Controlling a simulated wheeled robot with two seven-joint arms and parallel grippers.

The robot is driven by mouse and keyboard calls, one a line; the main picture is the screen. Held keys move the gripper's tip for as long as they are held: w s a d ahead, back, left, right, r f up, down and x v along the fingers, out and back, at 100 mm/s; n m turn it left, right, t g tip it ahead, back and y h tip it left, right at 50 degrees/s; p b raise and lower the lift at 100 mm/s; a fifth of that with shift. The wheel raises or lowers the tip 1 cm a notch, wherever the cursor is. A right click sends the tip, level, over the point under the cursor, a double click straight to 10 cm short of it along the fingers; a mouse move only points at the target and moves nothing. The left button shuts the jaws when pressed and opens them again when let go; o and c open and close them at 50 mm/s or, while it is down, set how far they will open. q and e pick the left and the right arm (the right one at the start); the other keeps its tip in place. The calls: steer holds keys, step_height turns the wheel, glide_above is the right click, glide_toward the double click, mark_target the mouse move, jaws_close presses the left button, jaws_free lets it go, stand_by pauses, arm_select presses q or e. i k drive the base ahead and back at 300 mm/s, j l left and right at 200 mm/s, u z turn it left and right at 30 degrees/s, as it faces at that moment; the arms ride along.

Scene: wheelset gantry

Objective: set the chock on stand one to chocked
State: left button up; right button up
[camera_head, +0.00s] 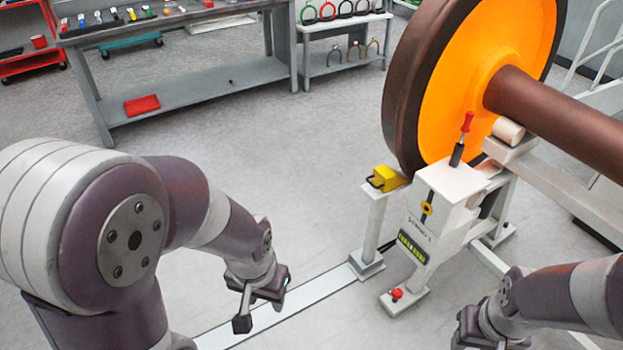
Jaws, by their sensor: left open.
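The yellow chock (387,178) sits on top of a white post, beside the brown rim of the wheel (480,75) with its orange face. A dark handle shows on the chock's left side. I cannot tell whether the chock touches the wheel. Stand one (440,200) is the white stand to the right of the chock, with a red-tipped lever (462,138) on top. My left gripper (258,306) is open and empty, low and left of the stand. My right gripper (478,340) is at the bottom edge, partly cut off, in front of the stand.
A pale floor strip (300,301) runs to the post. A grey workbench (200,88) with tools stands at the back left. The floor between is clear.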

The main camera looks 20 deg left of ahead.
mark_target(384, 178)
steer(key=i+j+u, duration=0.1)
steer(key=i, duration=0.45)
steer(key=i+j+u, duration=0.1)
steer(key=i+j, duration=0.15)
steer(key=i, duration=0.3)
steer(key=i+j, duration=0.1)
steer(key=i, duration=0.45)
steer(key=u, duration=0.05)
